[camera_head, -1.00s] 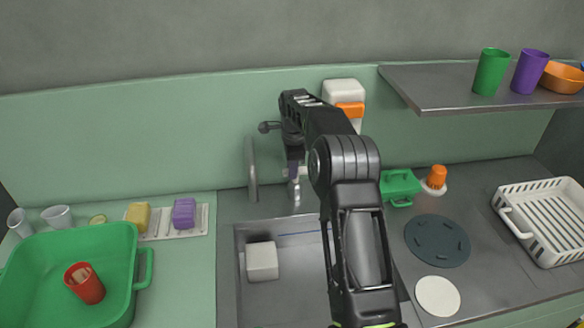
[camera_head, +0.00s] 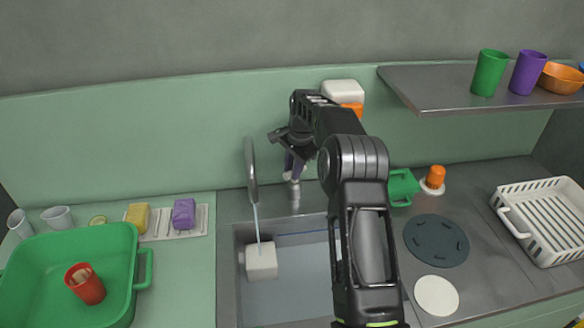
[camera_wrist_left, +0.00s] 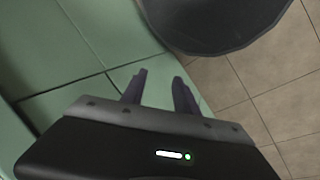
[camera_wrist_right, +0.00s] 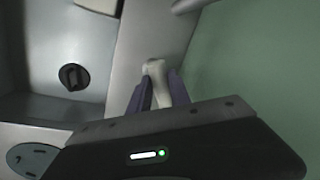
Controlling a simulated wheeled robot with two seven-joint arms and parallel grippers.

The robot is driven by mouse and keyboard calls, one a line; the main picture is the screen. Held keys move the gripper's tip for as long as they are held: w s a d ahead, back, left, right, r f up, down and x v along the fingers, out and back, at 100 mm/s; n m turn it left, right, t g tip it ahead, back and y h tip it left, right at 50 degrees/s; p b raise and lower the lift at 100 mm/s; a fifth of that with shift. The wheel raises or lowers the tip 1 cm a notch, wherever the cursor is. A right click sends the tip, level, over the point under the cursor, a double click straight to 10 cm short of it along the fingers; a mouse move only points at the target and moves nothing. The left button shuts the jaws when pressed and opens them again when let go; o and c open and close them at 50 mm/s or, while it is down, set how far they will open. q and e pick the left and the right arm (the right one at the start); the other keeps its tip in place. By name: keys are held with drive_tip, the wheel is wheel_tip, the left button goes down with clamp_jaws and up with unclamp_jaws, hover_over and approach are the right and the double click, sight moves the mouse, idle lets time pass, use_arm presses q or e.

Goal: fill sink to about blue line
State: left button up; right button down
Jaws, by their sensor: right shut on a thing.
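The sink (camera_head: 240,300) is set in the counter, with a thin blue line (camera_head: 300,233) along its back wall. A thin stream of water (camera_head: 257,222) runs from the curved faucet (camera_head: 250,165) onto a white block (camera_head: 262,262) inside. The sink floor looks bluish; the water level is hard to tell and appears below the line. My right gripper (camera_head: 291,168) is shut on the faucet handle (camera_wrist_right: 154,72), behind the sink. My left gripper (camera_wrist_left: 158,90) is open and empty, seen only in the left wrist view. My right arm hides the sink's right side.
A green tub (camera_head: 60,245) with a red cup (camera_head: 85,284) stands left. A sponge (camera_head: 137,216) and purple block (camera_head: 184,213) lie behind it. A white rack (camera_head: 560,200) is at right, under a shelf (camera_head: 430,90) with cups. The drain (camera_wrist_right: 73,77) looks uncovered.

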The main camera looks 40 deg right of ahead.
drive_tip(key=n, duration=0.2)
drive_tip(key=n+y+p, duration=0.1)
drive_tip(key=n, duration=0.1)
drive_tip(key=shift+s+d+n, duration=0.15)
drive_tip(key=shift+s+n, duration=0.05)
drive_tip(key=shift+n, duration=0.1)
idle(0.4)
drive_tip(key=c, duration=1.2)
unclamp_jaws()
drive_tip(key=shift+c, duration=0.2)
drive_tip(key=v, duration=0.7)
drive_tip(key=shift+r+b, duration=0.4)
